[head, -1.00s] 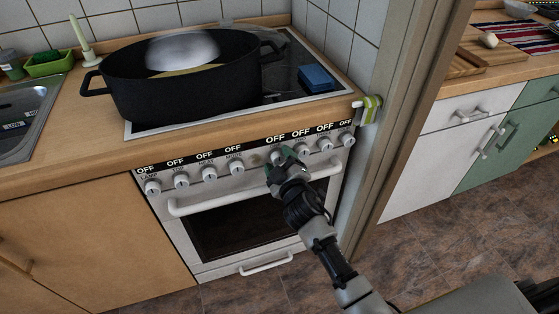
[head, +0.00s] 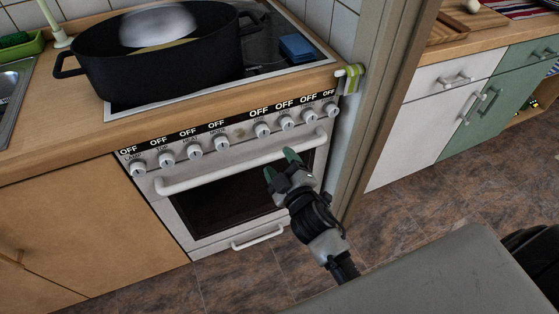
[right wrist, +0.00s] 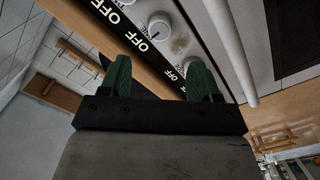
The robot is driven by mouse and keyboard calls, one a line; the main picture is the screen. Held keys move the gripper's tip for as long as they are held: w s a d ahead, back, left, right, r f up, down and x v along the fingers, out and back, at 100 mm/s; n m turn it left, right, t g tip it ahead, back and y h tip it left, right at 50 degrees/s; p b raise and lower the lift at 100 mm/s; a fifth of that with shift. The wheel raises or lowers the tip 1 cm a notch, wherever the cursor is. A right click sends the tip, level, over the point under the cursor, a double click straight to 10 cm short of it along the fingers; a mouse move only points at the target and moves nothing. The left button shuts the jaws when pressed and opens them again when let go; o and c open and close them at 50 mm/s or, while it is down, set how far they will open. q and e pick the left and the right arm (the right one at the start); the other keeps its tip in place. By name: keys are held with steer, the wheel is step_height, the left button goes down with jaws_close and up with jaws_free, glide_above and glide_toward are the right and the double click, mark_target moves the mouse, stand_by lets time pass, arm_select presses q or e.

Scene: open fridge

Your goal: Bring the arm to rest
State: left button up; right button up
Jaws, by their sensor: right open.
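My right gripper (head: 281,164) is open, its two green-tipped fingers apart with nothing between them. In the head view it is in front of the oven door, overlapping the right part of the white oven handle (head: 230,165). In the right wrist view the two green fingers (right wrist: 162,80) stand apart, with the stove's knob panel (right wrist: 135,30) beyond them. I cannot tell the exact gap to the oven. My left gripper is not in view.
The stove has a row of knobs (head: 262,130) marked OFF. A black pot (head: 165,65) and a blue sponge (head: 297,47) are on the hob. A door frame (head: 380,100) stands close on the right. Brown tiled floor (head: 400,215) is free in front.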

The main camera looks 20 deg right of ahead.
steer(key=s+f+m+g+p, duration=0.2)
steer(key=s+f+g+p, duration=0.3)
steer(key=f, duration=0.8)
steer(key=s+f+m+g, duration=0.1)
steer(key=s+f+g, duration=0.35)
steer(key=f, duration=0.75)
steer(key=s+d+f+m+g+p, duration=0.1)
steer(key=s+f, duration=0.3)
steer(key=s, duration=0.6)
steer(key=s+d+f+m+g+p, duration=0.1)
steer(key=s+d+f+g+p, duration=0.1)
steer(key=s, duration=0.9)
steer(key=s+d+f+m+g+p, duration=0.1)
steer(key=s+d+f+m+g, duration=0.1)
steer(key=s+f, duration=0.5)
steer(key=s+d+g, duration=0.1)
steer(key=s+g, duration=0.1)
steer(key=s, duration=0.1)
steer(key=shift+s+h, duration=0.3)
steer(key=shift+s, duration=0.05)
